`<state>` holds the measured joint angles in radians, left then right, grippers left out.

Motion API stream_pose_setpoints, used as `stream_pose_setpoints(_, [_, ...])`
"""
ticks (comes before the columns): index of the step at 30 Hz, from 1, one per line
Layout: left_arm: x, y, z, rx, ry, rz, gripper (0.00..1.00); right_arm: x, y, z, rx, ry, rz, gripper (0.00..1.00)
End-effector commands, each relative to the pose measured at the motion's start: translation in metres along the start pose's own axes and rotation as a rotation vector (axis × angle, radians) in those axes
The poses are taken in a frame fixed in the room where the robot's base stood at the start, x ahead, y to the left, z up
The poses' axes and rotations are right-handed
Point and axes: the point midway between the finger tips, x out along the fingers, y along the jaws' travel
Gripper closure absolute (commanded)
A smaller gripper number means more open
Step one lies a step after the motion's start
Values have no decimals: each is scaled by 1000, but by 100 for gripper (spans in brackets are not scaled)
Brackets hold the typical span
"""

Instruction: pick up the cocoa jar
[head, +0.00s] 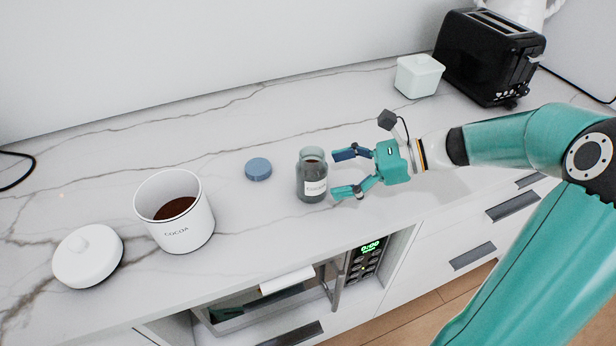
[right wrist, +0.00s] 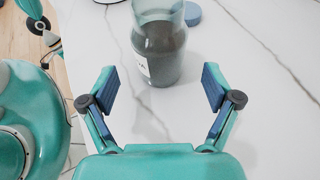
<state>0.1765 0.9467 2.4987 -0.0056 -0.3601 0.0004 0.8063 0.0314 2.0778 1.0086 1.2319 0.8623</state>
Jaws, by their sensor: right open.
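The small glass jar (head: 312,178), brown inside with a white label, stands upright on the marble counter; I take it as the cocoa jar. It also shows in the right wrist view (right wrist: 158,45). Its label is too small to read surely. My right gripper (head: 338,172) is open at the jar's right side, its fingers pointing at it. In the right wrist view the jar stands just beyond and between the open fingertips (right wrist: 158,85), apart from them. Teal parts at that view's upper left seem to be my left arm and gripper (right wrist: 40,25), cut off by the edge.
A blue round lid (head: 258,169) lies left of the jar. A pale lidded box (head: 419,76) and black toaster (head: 488,58) stand back right. The counter's front edge is near.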

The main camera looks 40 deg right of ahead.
Motion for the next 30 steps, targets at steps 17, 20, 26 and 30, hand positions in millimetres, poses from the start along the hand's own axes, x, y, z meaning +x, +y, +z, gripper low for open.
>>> stream_pose_setpoints(17, [-3, 1, 0, 0, 0, 0, 12, 50, -2, 9, 0, 0, -1, 11])
stream_pose_setpoints(20, [-3, 1, 0, 0, 0, 0, 12, 49, -2, 9, 1, 0, -1, 11])
stream_pose_setpoints(26, [-3, 1, 0, 0, 0, 0, 12, 49, -2, 9, 0, 0, -1, 45])
stream_pose_setpoints(30, [-3, 1, 0, 0, 0, 0, 12, 49, -2, 9, 0, 0, -1, 68])
